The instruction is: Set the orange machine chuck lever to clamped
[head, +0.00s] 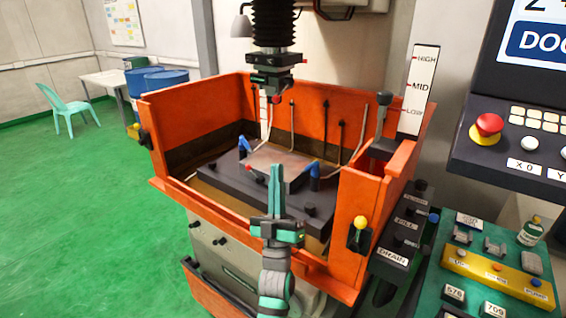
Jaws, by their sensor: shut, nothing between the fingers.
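The orange machine (345,230) has an open orange tank with a dark fixture (225,175) inside. A dark chuck (270,82) hangs from the ram above the tank. Small red-tipped parts show at the chuck, one at its right side (304,59) and one below it (276,99). I cannot tell which is the chuck lever, nor its clamped or released setting. My gripper (275,168) is shut and empty, pointing up in front of the fixture, well below the chuck and apart from it in the picture.
Blue-handled clamps (312,166) sit on the fixture. Yellow-knobbed latches (360,222) are on the tank walls. A control panel (520,150) and button bench (500,270) stand at right. Green floor at left is open.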

